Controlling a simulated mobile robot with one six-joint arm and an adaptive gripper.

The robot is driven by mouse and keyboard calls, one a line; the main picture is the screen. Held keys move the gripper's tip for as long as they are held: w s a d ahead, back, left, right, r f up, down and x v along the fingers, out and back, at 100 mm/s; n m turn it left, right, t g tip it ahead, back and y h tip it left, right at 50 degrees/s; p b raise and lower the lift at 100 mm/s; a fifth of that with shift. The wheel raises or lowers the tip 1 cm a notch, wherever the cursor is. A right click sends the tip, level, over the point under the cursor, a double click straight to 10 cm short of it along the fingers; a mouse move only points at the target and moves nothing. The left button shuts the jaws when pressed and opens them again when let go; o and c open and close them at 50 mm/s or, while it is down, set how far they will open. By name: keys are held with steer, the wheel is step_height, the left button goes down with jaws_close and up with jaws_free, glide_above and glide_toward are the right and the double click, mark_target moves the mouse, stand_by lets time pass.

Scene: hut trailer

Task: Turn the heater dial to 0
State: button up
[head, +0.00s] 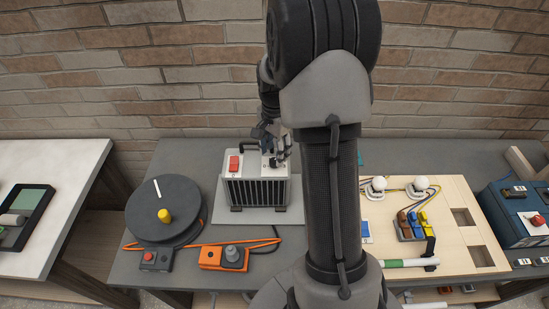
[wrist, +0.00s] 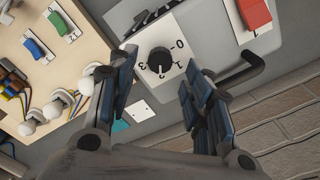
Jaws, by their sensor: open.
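The heater (head: 257,192) is a pale box with a black front grille, standing on a grey mat on the table. Its black round dial (wrist: 159,61) sits on a white plate printed with numbers from 0 to 3. A light mark on the dial's lower edge in the wrist view appears to point away from the 0, toward the higher numbers; the exact setting is hard to read. My gripper (wrist: 158,70) is open and empty, one finger on each side of the dial in the picture. Whether the fingers reach down beside it is unclear. In the head view my gripper (head: 276,150) is over the heater's top right, largely hiding the dial.
A red switch (head: 235,163) and a black handle (wrist: 240,78) are on the heater near the dial. A dark cable reel (head: 165,210) and an orange control box (head: 223,258) stand left and in front. A wiring board (head: 455,200) lies right. A brick wall is behind.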

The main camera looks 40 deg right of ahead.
mark_target(274, 163)
steer(key=shift+f, duration=1.75)
steer(key=shift+c, duration=0.6)
steer(key=c, duration=0.9)
